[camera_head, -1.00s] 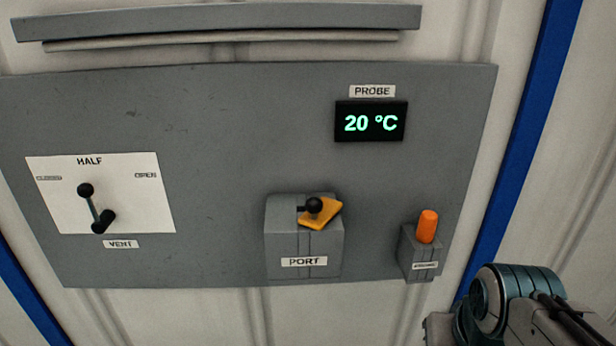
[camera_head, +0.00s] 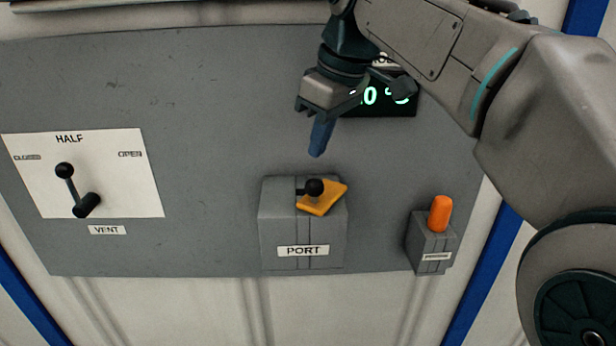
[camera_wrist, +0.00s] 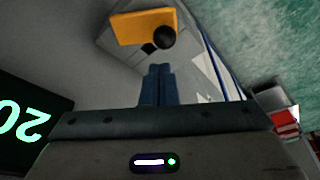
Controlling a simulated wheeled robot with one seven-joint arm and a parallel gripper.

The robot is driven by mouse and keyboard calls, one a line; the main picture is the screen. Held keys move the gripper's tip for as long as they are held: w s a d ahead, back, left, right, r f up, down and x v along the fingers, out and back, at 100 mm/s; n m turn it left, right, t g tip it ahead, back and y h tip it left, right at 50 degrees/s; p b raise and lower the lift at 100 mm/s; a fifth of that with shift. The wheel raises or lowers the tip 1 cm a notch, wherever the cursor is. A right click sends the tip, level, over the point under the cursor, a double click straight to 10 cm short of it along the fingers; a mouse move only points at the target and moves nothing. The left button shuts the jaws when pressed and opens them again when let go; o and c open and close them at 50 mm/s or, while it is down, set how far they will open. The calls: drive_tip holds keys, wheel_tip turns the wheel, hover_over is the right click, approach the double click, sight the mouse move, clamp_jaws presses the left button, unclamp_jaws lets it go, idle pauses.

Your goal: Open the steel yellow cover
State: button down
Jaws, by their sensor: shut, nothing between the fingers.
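The yellow cover (camera_head: 322,199) is a small orange-yellow plate with a black ball knob (camera_head: 314,187), on top of the grey box labelled PORT (camera_head: 302,228). The cover lies over the box top. My gripper (camera_head: 318,150) points down just above the cover, apart from it, with its blue fingers together and empty. In the wrist view the shut fingers (camera_wrist: 158,82) point toward the yellow cover (camera_wrist: 143,27) and its black knob (camera_wrist: 164,37). Whether the cover hides an opening cannot be seen.
A grey holder (camera_head: 431,245) with an orange-topped probe (camera_head: 440,213) stands right of the box. The VENT lever (camera_head: 72,188) is on a white plate at left, pointing near HALF. My arm partly covers the temperature display (camera_head: 385,97). The panel between lever and box is clear.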

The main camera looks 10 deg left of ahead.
sight(301, 199)
drive_tip(key=a+r+n, duration=0.2)
drive_tip(key=a+n, duration=0.1)
drive_tip(key=a, duration=0.1)
drive_tip(key=shift+g+y, duration=0.3)
drive_tip(key=shift+g, duration=0.1)
drive_tip(key=b+x, duration=0.1)
drive_tip(key=x, duration=0.9)
drive_tip(key=shift+f+b, duration=0.1)
drive_tip(key=shift+b, duration=0.3)
drive_tip(key=d, duration=0.1)
drive_tip(key=d+r, duration=0.1)
drive_tip(key=d, duration=0.1)
drive_tip(key=shift+s+d+r, duration=0.15)
drive_tip(key=shift+s+d, duration=0.2)
drive_tip(key=shift+d+p, duration=0.2)
drive_tip(key=shift+p, duration=0.1)
